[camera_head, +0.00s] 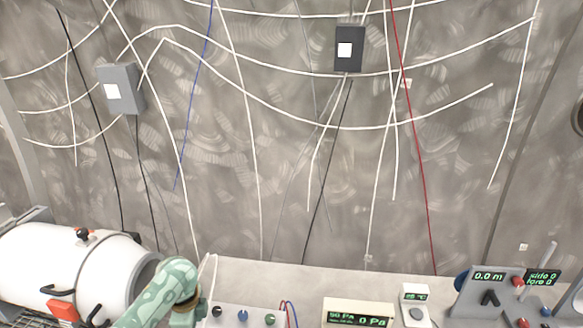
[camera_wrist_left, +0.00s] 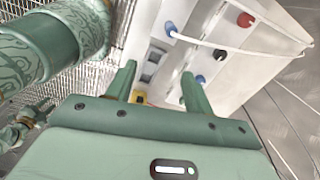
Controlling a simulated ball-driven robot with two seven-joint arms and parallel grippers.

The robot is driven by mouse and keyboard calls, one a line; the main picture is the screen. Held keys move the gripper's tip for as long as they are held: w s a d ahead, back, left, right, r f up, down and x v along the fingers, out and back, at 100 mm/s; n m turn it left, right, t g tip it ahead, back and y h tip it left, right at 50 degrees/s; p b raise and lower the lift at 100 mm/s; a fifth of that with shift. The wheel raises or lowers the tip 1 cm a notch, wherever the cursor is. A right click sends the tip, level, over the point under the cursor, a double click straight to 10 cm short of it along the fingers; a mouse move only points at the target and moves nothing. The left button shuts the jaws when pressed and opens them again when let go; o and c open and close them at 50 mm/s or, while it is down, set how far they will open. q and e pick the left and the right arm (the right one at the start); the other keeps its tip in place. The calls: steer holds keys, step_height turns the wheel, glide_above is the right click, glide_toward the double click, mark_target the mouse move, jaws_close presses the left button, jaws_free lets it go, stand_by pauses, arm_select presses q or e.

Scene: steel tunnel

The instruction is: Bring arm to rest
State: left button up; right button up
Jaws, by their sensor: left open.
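My left arm (camera_head: 166,295) shows as a green patterned link at the bottom left of the head view; its gripper is out of that view. In the left wrist view my left gripper (camera_wrist_left: 157,85) has its two green fingers spread apart, with nothing seen between them. Beyond the fingers stands a pale box (camera_wrist_left: 215,55) with red, black and blue knobs; I cannot tell whether a finger touches it. My right gripper is not seen in the head view.
A white cylinder vessel (camera_head: 60,262) lies at the left. A bench (camera_head: 262,272) carries a knob panel (camera_head: 243,317), a pressure display (camera_head: 358,313) and a control console (camera_head: 505,295). Cables hang on the grey wall behind, with two boxes (camera_head: 121,88) (camera_head: 349,49).

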arm_select(q)
steer(key=s+d+f+n+t, duration=0.1)
steer(key=s+d+n+t, duration=0.2)
steer(key=s, duration=0.7)
steer(key=s+a+r+n+t+y, duration=0.45)
steer(key=s+a+r+n, duration=0.35)
steer(key=s+r, duration=0.4)
steer(key=s+d+f+g+h+b, duration=0.1)
steer(key=s+f+b, duration=0.15)
steer(key=f, duration=1.05)
steer(key=s+d+f+g+h+b, duration=0.15)
steer(key=f+b, duration=0.25)
steer(key=f, duration=0.9)
steer(key=s+d+f+g+h+b, duration=0.1)
steer(key=s+d+f+g+b, duration=0.15)
steer(key=f, duration=1.05)
steer(key=s+a+f+n+g+h+b, duration=0.1)
steer(key=s+f+b, duration=0.6)
steer(key=s+f, duration=1.1)
steer(key=shift+s+f+n+g, duration=0.15)
steer(key=shift+f+n+g, duration=0.3)
steer(key=shift+f+n, duration=0.35)
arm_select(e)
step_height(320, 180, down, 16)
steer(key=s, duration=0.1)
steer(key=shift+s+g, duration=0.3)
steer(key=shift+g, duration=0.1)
